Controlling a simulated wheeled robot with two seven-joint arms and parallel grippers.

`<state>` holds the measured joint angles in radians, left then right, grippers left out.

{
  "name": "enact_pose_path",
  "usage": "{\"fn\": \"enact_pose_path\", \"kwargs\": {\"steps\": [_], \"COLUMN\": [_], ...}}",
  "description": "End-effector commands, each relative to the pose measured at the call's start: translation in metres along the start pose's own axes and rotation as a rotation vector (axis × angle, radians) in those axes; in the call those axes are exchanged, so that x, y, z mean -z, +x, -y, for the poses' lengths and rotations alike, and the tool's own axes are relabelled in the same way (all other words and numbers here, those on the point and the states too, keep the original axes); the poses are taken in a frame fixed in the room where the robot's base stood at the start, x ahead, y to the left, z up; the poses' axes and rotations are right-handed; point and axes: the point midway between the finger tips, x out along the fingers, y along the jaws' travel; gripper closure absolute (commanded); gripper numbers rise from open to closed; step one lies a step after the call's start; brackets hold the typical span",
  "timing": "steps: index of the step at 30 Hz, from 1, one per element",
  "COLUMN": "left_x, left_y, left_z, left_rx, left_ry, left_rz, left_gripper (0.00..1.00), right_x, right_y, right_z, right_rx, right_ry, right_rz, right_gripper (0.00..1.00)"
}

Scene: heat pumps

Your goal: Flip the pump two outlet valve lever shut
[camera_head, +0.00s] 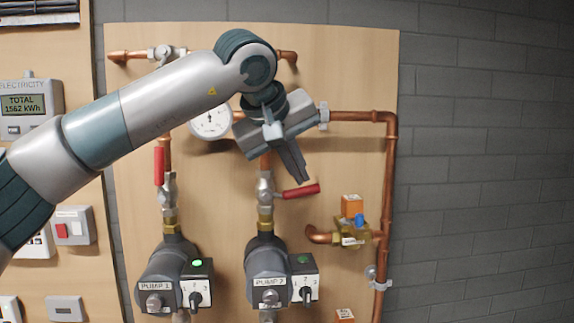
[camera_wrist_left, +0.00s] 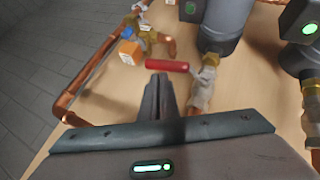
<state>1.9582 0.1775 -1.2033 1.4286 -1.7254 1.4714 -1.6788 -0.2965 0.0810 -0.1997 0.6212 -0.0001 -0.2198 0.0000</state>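The pump two outlet valve (camera_head: 265,190) sits on the vertical pipe above pump two (camera_head: 268,262). Its red lever (camera_head: 302,191) points right, roughly across the pipe and tilted slightly up. In the left wrist view, the red lever (camera_wrist_left: 167,65) lies just beyond my fingertips, with the valve body (camera_wrist_left: 203,88) at its right end. My left gripper (camera_head: 301,175) is just above the lever's outer part, fingers together and pointing down. The fingers (camera_wrist_left: 158,82) look shut with nothing between them. I cannot tell whether they touch the lever. My right gripper is not in view.
Pump one's red lever (camera_head: 159,166) stands upright along its pipe at the left. A round gauge (camera_head: 211,120) is behind my left arm. A brass valve with an orange box (camera_head: 352,206) is right of the lever. The grey wall further right is clear.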

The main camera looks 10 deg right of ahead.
Motion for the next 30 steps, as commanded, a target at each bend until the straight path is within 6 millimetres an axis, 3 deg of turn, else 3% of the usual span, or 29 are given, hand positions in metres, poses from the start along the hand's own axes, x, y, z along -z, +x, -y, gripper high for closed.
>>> {"fn": "enact_pose_path", "kwargs": {"steps": [9,30], "left_x": [-0.012,-0.014], "left_y": [0.015,0.019], "left_z": [-0.003,-0.003], "left_rx": [-0.002,0.0], "left_ry": [0.001,0.001], "left_rz": [0.004,0.006], "left_gripper": [1.0,1.0], "right_x": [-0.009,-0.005], "right_y": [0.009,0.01], "right_z": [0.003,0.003], "right_rx": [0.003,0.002], "right_ry": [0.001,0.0], "right_rz": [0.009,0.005], "right_gripper": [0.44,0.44]}}
